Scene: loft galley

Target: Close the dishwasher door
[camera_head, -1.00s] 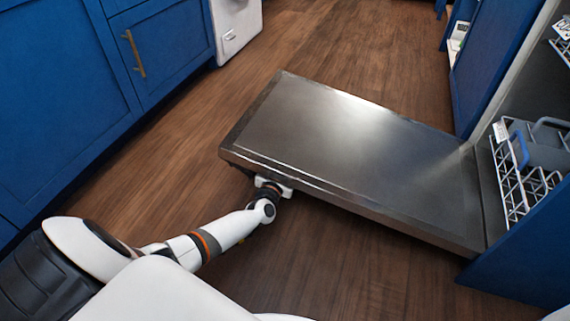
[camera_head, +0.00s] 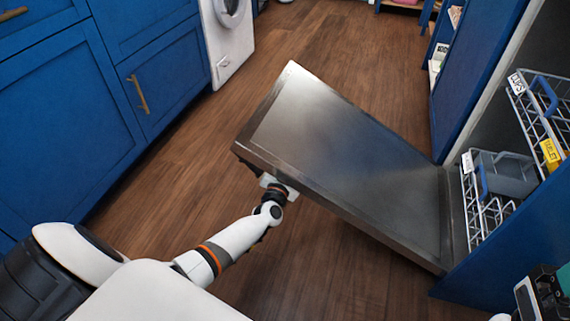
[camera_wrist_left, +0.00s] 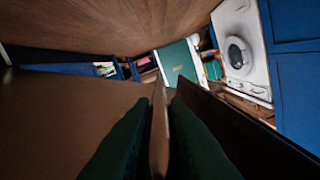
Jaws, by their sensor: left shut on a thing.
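The dishwasher door (camera_head: 345,165) is a steel panel, hinged low at the right in front of the dishwasher opening. It is part-way open, its free left end tilted up above the floor. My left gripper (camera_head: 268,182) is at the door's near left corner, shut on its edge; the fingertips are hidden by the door. In the left wrist view, my dark fingers (camera_wrist_left: 160,115) close on a thin brown edge. What looks like part of my right gripper (camera_head: 541,297) is at the lower right corner, cut off by the frame; its jaws are unclear.
White wire racks (camera_head: 490,200) with a grey basket stand inside the dishwasher. Blue cabinets (camera_head: 60,120) line the left, with a white washing machine (camera_head: 228,40) beyond. A blue panel (camera_head: 475,85) stands behind the door. The wooden floor (camera_head: 340,50) is clear.

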